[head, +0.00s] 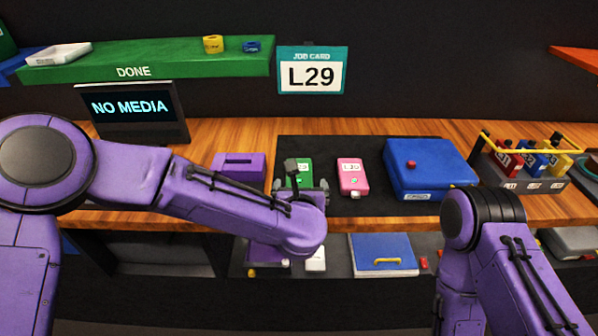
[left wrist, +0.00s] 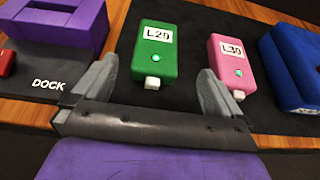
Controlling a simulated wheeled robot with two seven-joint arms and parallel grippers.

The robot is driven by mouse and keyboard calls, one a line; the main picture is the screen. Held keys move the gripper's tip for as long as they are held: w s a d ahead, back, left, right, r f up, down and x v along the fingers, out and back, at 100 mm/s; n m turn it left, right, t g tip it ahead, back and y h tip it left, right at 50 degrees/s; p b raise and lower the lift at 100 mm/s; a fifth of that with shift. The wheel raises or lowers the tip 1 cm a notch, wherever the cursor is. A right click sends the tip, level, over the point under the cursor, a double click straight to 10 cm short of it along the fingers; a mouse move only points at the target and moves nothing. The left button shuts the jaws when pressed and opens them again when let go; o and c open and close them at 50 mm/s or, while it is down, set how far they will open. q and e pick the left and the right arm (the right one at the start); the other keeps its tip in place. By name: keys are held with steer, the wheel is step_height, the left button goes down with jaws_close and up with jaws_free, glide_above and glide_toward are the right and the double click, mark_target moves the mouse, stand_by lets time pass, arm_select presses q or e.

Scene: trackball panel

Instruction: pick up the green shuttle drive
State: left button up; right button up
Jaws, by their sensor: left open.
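The green shuttle drive (head: 304,168) lies on the dark mat, partly hidden by my left wrist in the head view. In the left wrist view the green drive (left wrist: 155,55) shows a white label reading L29, a lit green dot and a pale plug at its near end. My left gripper (head: 301,187) is open and empty at the near side of the drive. In the left wrist view its fingers (left wrist: 157,80) stand apart, one on each side of the drive's near end, with gaps to it. My right gripper is not in view.
A pink drive (head: 352,176) lies just right of the green one, close to one finger. A blue case (head: 428,168) stands further right. A purple dock (head: 238,167) is on the left. A screen (head: 133,108) reads NO MEDIA; the job card (head: 312,70) reads L29.

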mark_target(299, 178)
arm_select(q)
steer(key=p+x, duration=0.1)
steer(key=x, duration=0.3)
steer(key=p+x, duration=0.2)
steer(key=x, duration=0.3)
steer(key=shift+a+f, duration=0.1)
steer(key=shift+a, duration=0.1)
steer(key=c, duration=0.8)
